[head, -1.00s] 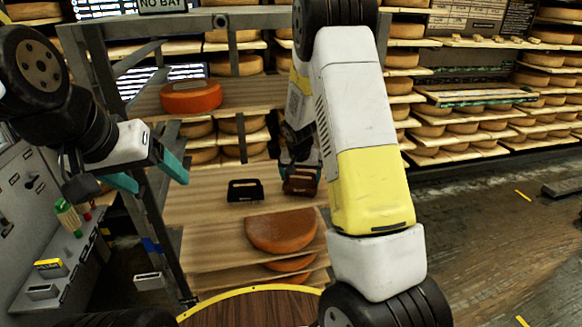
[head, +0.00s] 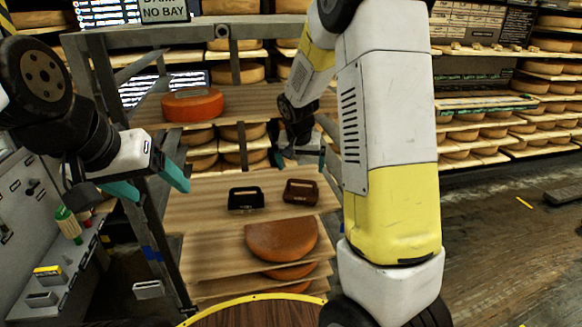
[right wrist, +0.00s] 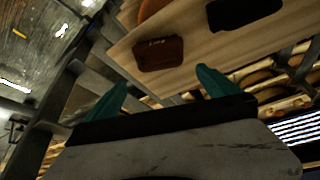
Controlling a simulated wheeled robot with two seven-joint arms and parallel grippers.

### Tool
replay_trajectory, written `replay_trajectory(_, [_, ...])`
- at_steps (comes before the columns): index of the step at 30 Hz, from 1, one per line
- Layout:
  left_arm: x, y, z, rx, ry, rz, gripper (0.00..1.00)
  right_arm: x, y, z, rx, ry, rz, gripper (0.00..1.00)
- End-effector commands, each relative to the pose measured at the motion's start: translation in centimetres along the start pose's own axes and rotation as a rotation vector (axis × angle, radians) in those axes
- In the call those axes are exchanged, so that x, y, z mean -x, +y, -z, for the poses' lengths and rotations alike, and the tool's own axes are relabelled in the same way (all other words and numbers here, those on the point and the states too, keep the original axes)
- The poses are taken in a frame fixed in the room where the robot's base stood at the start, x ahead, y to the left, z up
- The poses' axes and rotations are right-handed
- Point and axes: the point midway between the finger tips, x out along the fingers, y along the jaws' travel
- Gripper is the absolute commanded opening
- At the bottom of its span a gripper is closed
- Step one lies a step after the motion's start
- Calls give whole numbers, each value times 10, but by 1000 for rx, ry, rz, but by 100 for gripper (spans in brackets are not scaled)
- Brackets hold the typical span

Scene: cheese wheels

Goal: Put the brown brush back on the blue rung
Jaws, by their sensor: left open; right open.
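The brown brush (head: 301,191) rests on a wooden shelf board (head: 190,212), to the right of a black brush (head: 246,198). It also shows in the right wrist view (right wrist: 160,54), beyond the fingertips and apart from them. My right gripper (head: 298,158) is open and empty, above and behind the brown brush in the head view. Its teal fingers show spread in the right wrist view (right wrist: 163,90). My left gripper (head: 148,184) is open and empty, left of the rack. A blue band (head: 152,254) marks the rack's front post; which board it belongs to is unclear.
An orange cheese wheel (head: 193,104) sits on the board above. A brown cheese wheel (head: 281,239) lies on a board below the brushes. The grey rack post (head: 108,90) stands near my left gripper. My right arm hides the rack's right side.

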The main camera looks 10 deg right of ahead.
Motion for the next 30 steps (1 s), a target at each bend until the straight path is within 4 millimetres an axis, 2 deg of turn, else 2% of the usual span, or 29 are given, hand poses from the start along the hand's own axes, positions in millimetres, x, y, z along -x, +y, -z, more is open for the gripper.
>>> replay_trajectory(5, [0, 0, 0, 0, 0, 0, 75, 19, 2, -2, -2, -1, 10, 100])
replay_trajectory(8, [0, 0, 0, 0, 0, 0, 75, 46, 10, -8, -2, -3, 41, 100])
replay_trajectory(11, [0, 0, 0, 0, 0, 0, 75, 87, 20, -23, 9, -5, 92, 100])
replay_trajectory(15, [0, 0, 0, 0, 0, 0, 75, 150, 35, -58, 55, 2, 175, 100])
replay_trajectory(21, [0, 0, 0, 0, 0, 0, 75, 222, 52, -121, 156, 41, 272, 100])
replay_trajectory(25, [0, 0, 0, 0, 0, 0, 75, 249, 58, -158, 223, 73, 310, 100])
replay_trajectory(30, [0, 0, 0, 0, 0, 0, 75, 264, 60, -187, 278, 97, 331, 100])
